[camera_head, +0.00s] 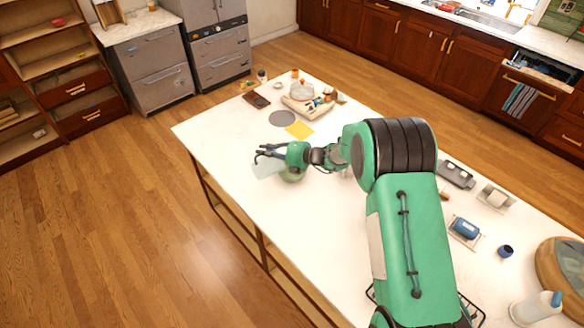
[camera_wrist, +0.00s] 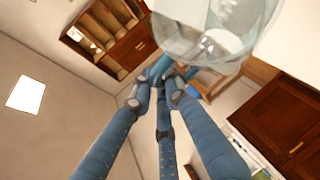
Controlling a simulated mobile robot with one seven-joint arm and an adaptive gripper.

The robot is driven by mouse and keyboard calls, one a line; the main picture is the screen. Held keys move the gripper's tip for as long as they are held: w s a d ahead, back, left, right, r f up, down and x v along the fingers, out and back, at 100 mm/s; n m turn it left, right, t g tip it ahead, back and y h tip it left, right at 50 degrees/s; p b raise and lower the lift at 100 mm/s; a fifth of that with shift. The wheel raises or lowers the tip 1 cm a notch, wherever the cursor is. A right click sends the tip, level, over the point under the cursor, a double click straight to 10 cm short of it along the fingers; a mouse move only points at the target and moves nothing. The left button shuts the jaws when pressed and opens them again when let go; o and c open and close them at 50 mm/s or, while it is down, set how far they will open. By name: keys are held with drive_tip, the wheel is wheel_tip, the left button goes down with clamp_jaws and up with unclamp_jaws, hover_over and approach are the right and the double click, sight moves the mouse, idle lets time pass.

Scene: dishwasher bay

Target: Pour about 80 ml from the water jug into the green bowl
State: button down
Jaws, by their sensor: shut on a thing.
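My gripper (camera_head: 264,153) reaches over the left part of the white island top and is shut on the water jug (camera_head: 266,168). The jug is clear and hard to make out in the head view. In the wrist view, my gripper's blue fingers (camera_wrist: 163,74) come together beside the jug (camera_wrist: 212,32), which fills the top. The green bowl (camera_head: 292,175) stands on the island just below and right of the jug, partly hidden by my gripper. I cannot tell the water level or whether water is flowing. The bowl does not show in the wrist view.
A yellow cloth (camera_head: 299,130) and a grey round mat (camera_head: 282,118) lie behind my gripper. A tray (camera_head: 308,108) with several items stands farther back. A white bottle (camera_head: 535,307) and blue cup (camera_head: 505,251) are at right. The island's left edge is close to my gripper.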

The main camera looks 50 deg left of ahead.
sight(259, 155)
drive_tip(key=shift+w+d+r, duration=0.15)
drive_tip(key=shift+w, duration=0.2)
drive_tip(key=shift+w+d+r, duration=0.1)
drive_tip(key=shift+w, duration=0.25)
idle(0.4)
drive_tip(key=shift+s, duration=0.1)
drive_tip(key=s, duration=0.1)
drive_tip(key=s+a, duration=0.1)
drive_tip(key=shift+s+a+n+t+h+p, duration=0.1)
drive_tip(key=shift+s+n+t+h+p, duration=0.2)
drive_tip(key=shift+s+n, duration=0.1)
drive_tip(key=shift+s+a+f, duration=0.1)
drive_tip(key=shift+s+f, duration=0.05)
drive_tip(key=shift+s, duration=0.2)
drive_tip(key=shift+s+a+f+n+t+h, duration=0.2)
drive_tip(key=shift+s+f+n+t+h, duration=0.25)
drive_tip(key=shift+f, duration=0.3)
drive_tip(key=shift+w, duration=0.2)
drive_tip(key=shift+s+t, duration=0.1)
drive_tip(key=shift+t, duration=0.15)
drive_tip(key=shift+s+a+f+n+t+h+b, duration=0.2)
drive_tip(key=shift+s+f+n+t+h+b, duration=0.2)
drive_tip(key=shift+s+b, duration=0.15)
drive_tip(key=shift+s, duration=0.2)
